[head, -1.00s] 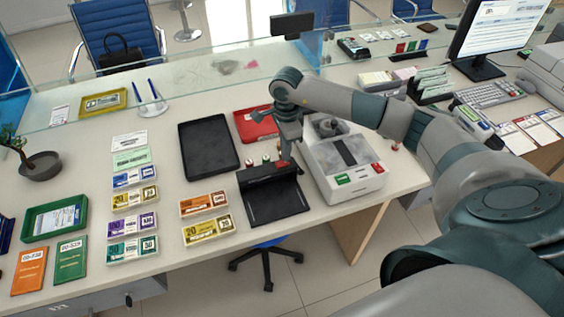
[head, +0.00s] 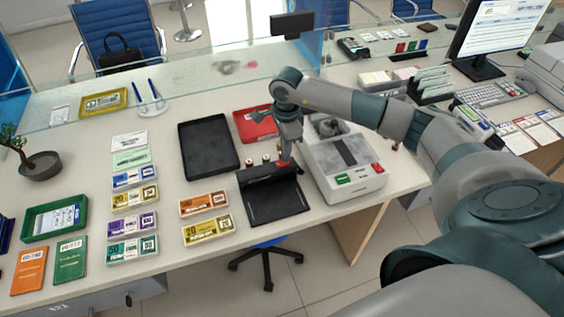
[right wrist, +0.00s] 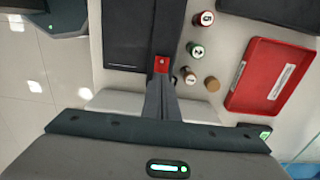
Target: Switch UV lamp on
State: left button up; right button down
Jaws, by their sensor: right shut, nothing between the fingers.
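The UV lamp (head: 257,174) is a black unit with a bar along its back and a dark flat pad in front, on the counter in the head view. In the right wrist view its bar (right wrist: 168,25) and pad (right wrist: 127,35) show at the top. A red switch (right wrist: 161,65) sits at the bar's end. My right gripper (head: 284,157) is shut and empty, pointing down at that end; its fingertips (right wrist: 160,78) are right at the switch. I cannot tell whether they touch it, and no lamp light is visible.
A counting machine (head: 343,165) stands close on the right. A red tray (head: 243,122) and a black tray (head: 208,146) lie behind. Several small cylinders (right wrist: 196,49) stand near the bar's end. Banknote bundles (head: 206,228) lie to the left.

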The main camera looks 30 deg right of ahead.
jog(key=shift+s+f+b, duration=0.1)
jog(key=shift+f+b, duration=0.6)
jog(key=shift+f, duration=0.05)
dwell(0.4)
jog(key=shift+r, duration=0.15)
jog(key=shift+r+p, duration=0.35)
jog(key=shift+r, duration=0.1)
jog(key=shift+r+p, duration=1.1)
jog(key=shift+r, duration=1.8)
